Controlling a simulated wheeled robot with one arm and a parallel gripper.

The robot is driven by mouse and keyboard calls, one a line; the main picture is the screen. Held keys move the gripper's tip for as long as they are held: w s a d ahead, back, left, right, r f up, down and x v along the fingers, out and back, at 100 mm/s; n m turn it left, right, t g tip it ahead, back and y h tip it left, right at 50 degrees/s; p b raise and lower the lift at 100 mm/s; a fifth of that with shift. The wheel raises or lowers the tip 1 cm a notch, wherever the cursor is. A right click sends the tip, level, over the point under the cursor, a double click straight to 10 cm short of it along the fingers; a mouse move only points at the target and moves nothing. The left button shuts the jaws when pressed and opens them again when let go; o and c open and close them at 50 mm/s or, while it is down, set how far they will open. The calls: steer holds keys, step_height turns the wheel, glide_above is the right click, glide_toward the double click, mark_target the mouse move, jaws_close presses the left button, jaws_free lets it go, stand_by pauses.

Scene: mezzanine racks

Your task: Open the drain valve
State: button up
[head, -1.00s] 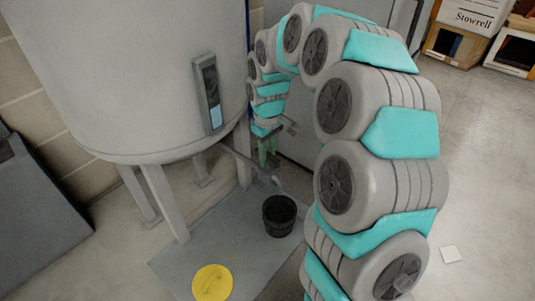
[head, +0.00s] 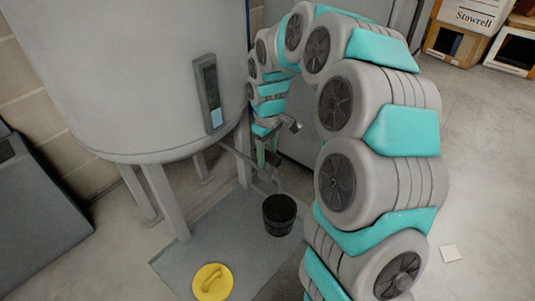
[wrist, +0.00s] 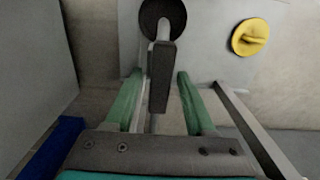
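The drain valve's dark lever (wrist: 158,78) shows in the wrist view, in front of a light grey pipe spout (wrist: 172,20). My gripper (wrist: 160,75) has its two green fingers apart, one on each side of the lever, with visible gaps. I cannot tell how deep the lever lies between them. The lever is hard to make out there. A black bucket (head: 279,228) stands below the spout; it also shows in the wrist view (wrist: 150,12).
A yellow disc with a handle (head: 212,283) lies on the grey floor mat (head: 190,255). Tank legs (head: 163,200) stand close to the pipe. A dark grey box (head: 40,210) is at the left. The floor at the right is mostly clear.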

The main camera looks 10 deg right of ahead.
mark_target(268, 154)
steer(key=shift+o, duration=0.2)
step_height(268, 154, up, 8)
steer(key=shift+f, duration=0.1)
stand_by(0.5)
steer(key=shift+s, duration=0.1)
steer(key=s+f+m+g, duration=0.1)
steer(key=s+m, duration=0.6)
steer(key=s, duration=2.8)
steer(key=shift+f+g, duration=0.3)
steer(key=shift+g, duration=0.1)
